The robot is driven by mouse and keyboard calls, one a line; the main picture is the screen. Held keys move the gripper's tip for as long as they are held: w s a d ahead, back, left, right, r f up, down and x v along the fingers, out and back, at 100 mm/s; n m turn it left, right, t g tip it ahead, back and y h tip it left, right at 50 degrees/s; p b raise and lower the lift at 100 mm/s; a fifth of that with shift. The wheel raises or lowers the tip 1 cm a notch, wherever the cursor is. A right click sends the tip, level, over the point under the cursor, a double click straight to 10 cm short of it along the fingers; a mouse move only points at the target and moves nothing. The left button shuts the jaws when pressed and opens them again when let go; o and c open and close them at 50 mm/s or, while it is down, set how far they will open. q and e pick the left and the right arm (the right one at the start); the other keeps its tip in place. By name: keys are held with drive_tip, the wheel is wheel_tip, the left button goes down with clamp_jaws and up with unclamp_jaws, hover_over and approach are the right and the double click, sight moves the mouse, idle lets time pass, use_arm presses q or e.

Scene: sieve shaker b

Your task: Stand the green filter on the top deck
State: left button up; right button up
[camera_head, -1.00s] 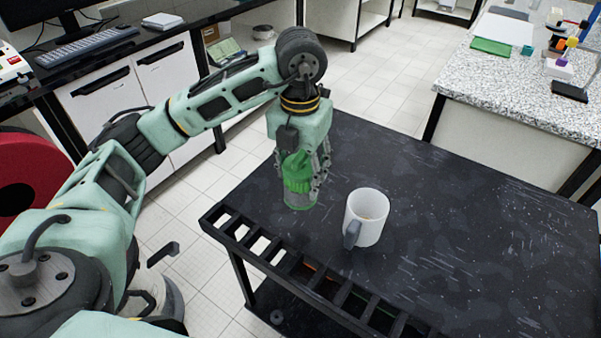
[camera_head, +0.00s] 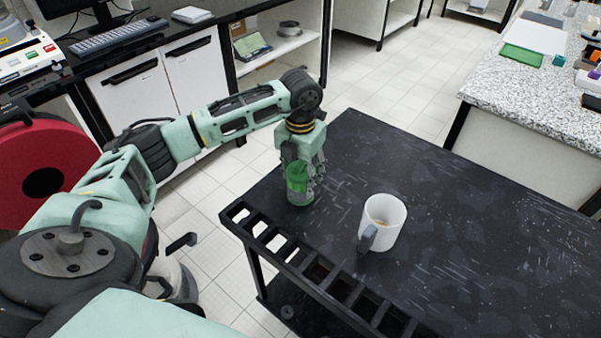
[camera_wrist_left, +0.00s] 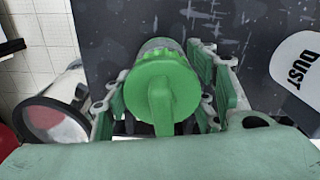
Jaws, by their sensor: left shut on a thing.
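The green filter (camera_head: 297,181) is a short cylinder with a ribbed green cap and a clear lower body. My left gripper (camera_head: 312,182) is shut on it and holds it upright at the left part of the dark top deck (camera_head: 460,230). Its base is at or just above the deck; I cannot tell whether it touches. In the left wrist view the filter's cap (camera_wrist_left: 160,88) sits between the fingers, seen from above, with its raised grip facing the camera. My right gripper is not in view.
A white mug (camera_head: 385,217) stands on the deck to the right of the filter, handle toward the front left. A slotted rail (camera_head: 300,262) runs along the deck's front edge. The deck's right and back are clear.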

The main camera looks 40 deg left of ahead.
use_arm(q)
drive_tip(key=o, duration=1.5)
drive_tip(key=shift+r, duration=0.25)
wheel_tip(320, 180, up, 12)
drive_tip(key=shift+f+b, duration=0.1)
drive_tip(key=shift+b, duration=0.7)
drive_tip(key=shift+s+f, duration=0.1)
